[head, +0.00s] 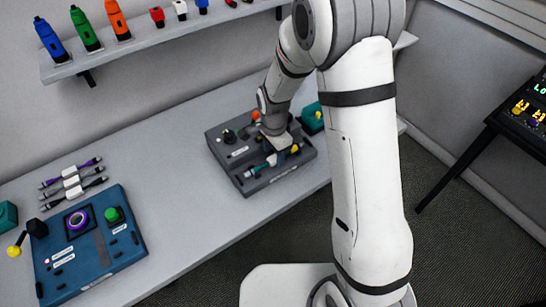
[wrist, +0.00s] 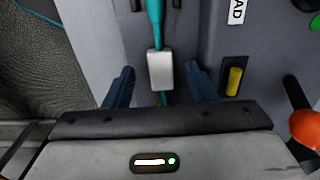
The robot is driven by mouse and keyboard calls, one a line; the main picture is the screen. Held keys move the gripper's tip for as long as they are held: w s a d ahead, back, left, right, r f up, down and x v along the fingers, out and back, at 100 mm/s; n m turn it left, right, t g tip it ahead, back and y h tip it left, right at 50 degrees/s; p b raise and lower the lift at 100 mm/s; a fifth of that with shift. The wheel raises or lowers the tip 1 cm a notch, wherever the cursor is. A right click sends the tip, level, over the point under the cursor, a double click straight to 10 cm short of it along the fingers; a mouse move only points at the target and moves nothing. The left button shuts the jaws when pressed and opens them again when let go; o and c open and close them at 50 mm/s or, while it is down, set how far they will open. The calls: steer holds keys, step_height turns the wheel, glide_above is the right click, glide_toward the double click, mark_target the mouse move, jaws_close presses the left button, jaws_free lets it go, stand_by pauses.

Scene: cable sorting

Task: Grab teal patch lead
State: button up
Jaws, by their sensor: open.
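The teal patch lead (wrist: 154,25) runs up the grey panel in the wrist view, with a pale grey block (wrist: 160,71) on it. My gripper (wrist: 162,82) is open. The lead's lower part is partly hidden behind my gripper body. In the head view the teal lead (head: 260,168) lies on the grey panel, and my gripper (head: 278,150) is over it, partly covering it.
An orange-knobbed lever (wrist: 305,130) stands close to the right of my gripper in the wrist view. A yellow part (wrist: 234,80) is nearer the fingers. In the head view, a blue panel (head: 90,255) and several cables (head: 73,183) lie left. The bench between is clear.

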steer(key=shift+f, duration=0.8)
steer(key=c, duration=1.1)
